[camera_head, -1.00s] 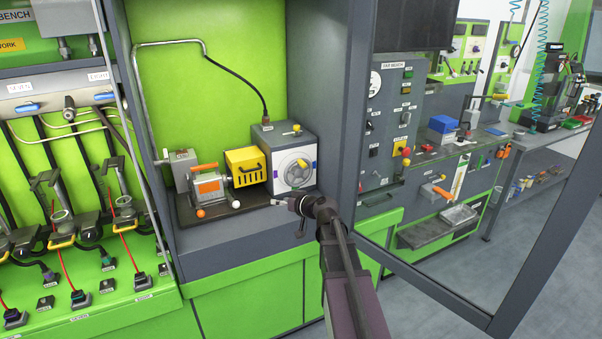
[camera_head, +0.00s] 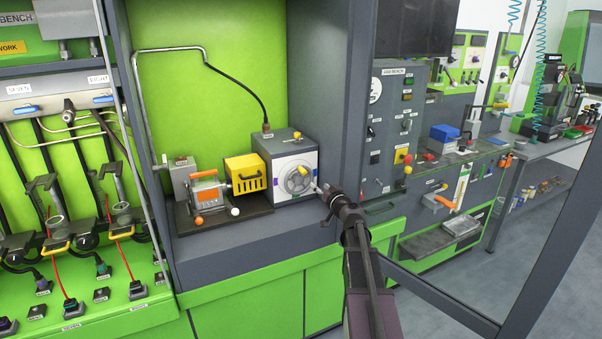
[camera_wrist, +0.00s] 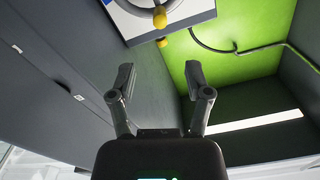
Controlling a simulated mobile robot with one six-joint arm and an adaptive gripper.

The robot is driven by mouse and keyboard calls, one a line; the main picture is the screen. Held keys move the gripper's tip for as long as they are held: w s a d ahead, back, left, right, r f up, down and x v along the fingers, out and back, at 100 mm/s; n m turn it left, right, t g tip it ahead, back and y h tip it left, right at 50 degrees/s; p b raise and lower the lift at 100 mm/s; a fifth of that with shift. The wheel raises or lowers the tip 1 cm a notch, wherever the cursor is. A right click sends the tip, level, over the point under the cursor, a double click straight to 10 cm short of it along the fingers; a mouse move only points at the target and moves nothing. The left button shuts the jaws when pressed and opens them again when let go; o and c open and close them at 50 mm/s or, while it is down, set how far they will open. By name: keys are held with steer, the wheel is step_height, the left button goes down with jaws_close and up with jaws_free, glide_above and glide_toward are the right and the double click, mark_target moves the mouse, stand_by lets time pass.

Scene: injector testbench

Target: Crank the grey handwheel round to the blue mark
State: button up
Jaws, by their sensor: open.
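The grey handwheel (camera_head: 296,182) sits on a white plate (camera_head: 284,195) on the front of a grey box, with a yellow knob (camera_head: 303,171) at its upper right. Small coloured marks show at the plate's edges; a purple one (camera_head: 276,184) is on the left. My gripper (camera_head: 319,188) is right of the wheel in the head view. In the wrist view its fingers (camera_wrist: 162,76) are apart and empty, short of the wheel.
A yellow slotted block (camera_head: 246,184) and an orange-handled device (camera_head: 208,195) stand left of the box on a dark tray. A white ball (camera_head: 234,211) is at the tray's front. A grey cabinet post (camera_head: 340,110) rises at right.

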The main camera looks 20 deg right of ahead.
mark_target(305, 172)
steer(key=w, duration=1.3)
steer(key=shift+w+a, duration=0.25)
steer(key=shift+w, duration=0.1)
jaws_close()
steer(key=shift+a, duration=0.25)
steer(key=shift+d, duration=0.2)
